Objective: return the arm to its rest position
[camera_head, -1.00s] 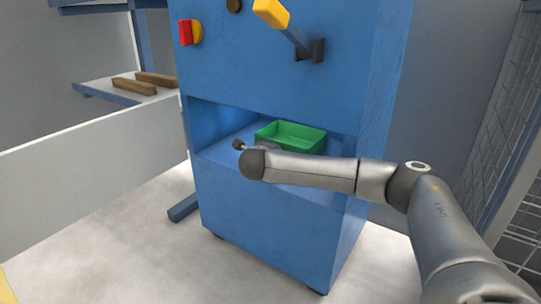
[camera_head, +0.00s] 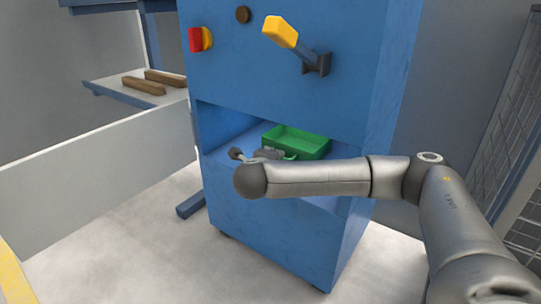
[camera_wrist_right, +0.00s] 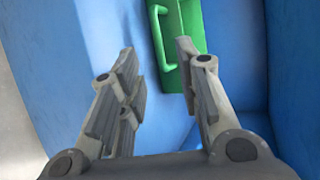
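My right arm (camera_head: 320,175) reaches in from the right across the front of the blue machine. My right gripper (camera_wrist_right: 157,52) is open and empty in the wrist view, its two fingers well apart. In the head view the gripper is mostly hidden behind its own wrist. A green tray (camera_head: 298,141) sits in the machine's recess, just beyond the gripper. In the wrist view the tray's handle (camera_wrist_right: 157,30) shows ahead of and between the fingertips, apart from them. My left gripper is not in view.
The blue machine (camera_head: 280,240) has a yellow-handled lever (camera_head: 281,31) and a red knob (camera_head: 196,40) above the recess. Two brown bars (camera_head: 144,86) lie on a shelf at the left. A pale low wall (camera_head: 95,160) and a mesh panel (camera_head: 520,120) flank the machine. Floor is clear in front.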

